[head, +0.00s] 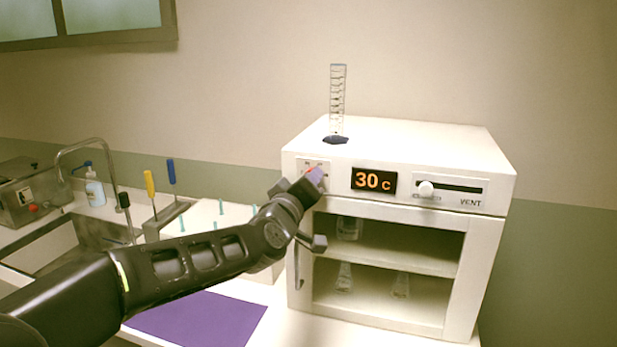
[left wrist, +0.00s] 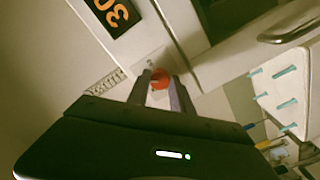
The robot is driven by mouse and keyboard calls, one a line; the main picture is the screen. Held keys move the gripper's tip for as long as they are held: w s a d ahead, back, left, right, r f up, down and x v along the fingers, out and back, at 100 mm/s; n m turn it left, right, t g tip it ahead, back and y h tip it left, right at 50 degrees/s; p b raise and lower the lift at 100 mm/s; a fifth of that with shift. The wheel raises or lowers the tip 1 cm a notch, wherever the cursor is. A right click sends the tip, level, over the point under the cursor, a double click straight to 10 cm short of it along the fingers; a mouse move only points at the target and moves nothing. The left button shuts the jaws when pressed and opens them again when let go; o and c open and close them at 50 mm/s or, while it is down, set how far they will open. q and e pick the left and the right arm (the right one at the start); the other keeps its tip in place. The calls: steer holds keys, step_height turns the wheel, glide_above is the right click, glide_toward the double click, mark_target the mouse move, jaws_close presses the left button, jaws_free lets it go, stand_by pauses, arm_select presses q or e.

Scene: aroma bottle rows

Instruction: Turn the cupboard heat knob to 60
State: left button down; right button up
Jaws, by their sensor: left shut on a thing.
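The white cupboard (head: 400,150) stands on the counter with an orange display (head: 374,181) reading 30 C; part of the display also shows in the left wrist view (left wrist: 112,14). The heat knob (left wrist: 160,79) is a small red-toned part on the front panel, left of the display in the head view, mostly covered by my gripper there. My left gripper (left wrist: 160,90) is shut on the knob, one finger on each side of it. In the head view my left gripper (head: 312,181) reaches the panel's upper left corner. My right gripper is not in view.
A vent slider (head: 426,189) is right of the display. A graduated cylinder (head: 337,100) stands on the cupboard top. Below are an open-looking compartment with glassware (head: 344,277) and a door handle (head: 298,268). A pegged rack (head: 215,225) and purple mat (head: 200,318) lie left.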

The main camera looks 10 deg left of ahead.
arm_select(q)
steer(key=m+p, duration=0.1)
steer(key=m, duration=0.4)
steer(key=m+p, duration=0.2)
steer(key=m, duration=0.4)
steer(key=shift+a+f+p, duration=0.1)
steer(key=shift+f+p, duration=0.1)
steer(key=shift+p, duration=0.1)
steer(key=c, duration=1.1)
jaws_free()
steer(key=shift+r, duration=0.1)
